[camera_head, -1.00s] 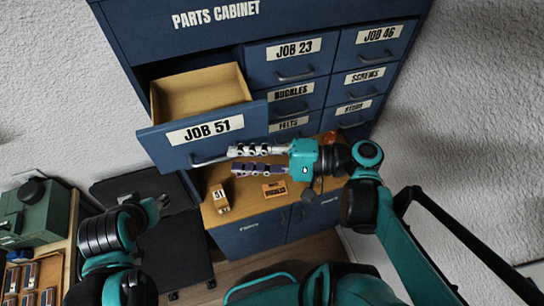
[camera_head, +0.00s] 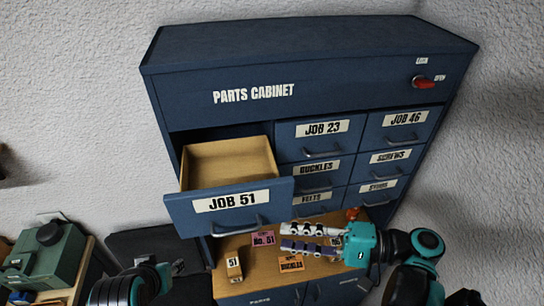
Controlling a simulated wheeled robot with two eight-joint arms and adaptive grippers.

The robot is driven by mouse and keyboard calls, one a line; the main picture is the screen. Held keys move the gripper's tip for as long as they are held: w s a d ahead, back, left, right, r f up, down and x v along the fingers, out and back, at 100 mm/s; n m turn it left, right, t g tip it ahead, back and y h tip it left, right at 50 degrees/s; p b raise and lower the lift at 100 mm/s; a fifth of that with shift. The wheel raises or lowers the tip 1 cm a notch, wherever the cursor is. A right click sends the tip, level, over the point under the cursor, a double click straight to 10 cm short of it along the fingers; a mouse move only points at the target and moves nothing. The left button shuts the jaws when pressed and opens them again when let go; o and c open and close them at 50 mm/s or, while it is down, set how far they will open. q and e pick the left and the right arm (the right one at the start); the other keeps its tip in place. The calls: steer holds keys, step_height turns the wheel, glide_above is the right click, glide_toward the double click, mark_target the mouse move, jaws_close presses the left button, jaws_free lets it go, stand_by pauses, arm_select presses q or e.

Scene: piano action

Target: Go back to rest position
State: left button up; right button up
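My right gripper (camera_head: 284,238) is at the lower right in front of the cabinet, its two fingers pointing left over the wooden ledge. The fingers are apart with nothing seen between them. My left gripper (camera_head: 177,267) shows only as a small dark part at the lower left; its fingers cannot be made out. The blue parts cabinet (camera_head: 330,92) stands ahead. Its JOB 51 drawer (camera_head: 274,192) is pulled out, and the visible part of its inside looks empty. The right gripper is below and right of that drawer's front.
The ledge (camera_head: 222,246) bears a 51 block (camera_head: 234,267), a pink No. 51 card (camera_head: 264,239), an orange BUCKLES card (camera_head: 291,264) and a small orange-red thing (camera_head: 352,213). A red lever (camera_head: 424,82) points towards OPEN. A green machine (camera_head: 50,260) stands at left.

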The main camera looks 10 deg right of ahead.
step_height(320, 180, down, 29)
steer(key=w+a+g+h+b, duration=0.15)
steer(key=h+b, duration=0.65)
steer(key=b, duration=1)
steer(key=w+d+f+n+t+h+b, duration=0.1)
steer(key=d+f+n+h+b, duration=0.2)
steer(key=f+b, duration=0.5)
steer(key=w+d+f+n+t+h+b, duration=0.1)
steer(key=w+d+f+n+h+b, duration=0.1)
steer(key=f+b, duration=0.6)
steer(key=d+f+n+h, duration=0.1)
steer(key=d+h, duration=0.1)
steer(key=shift+w+d+f+n+h, duration=0.15)
steer(key=shift+d+f+n+h, duration=0.15)
steer(key=shift+h, duration=0.1)
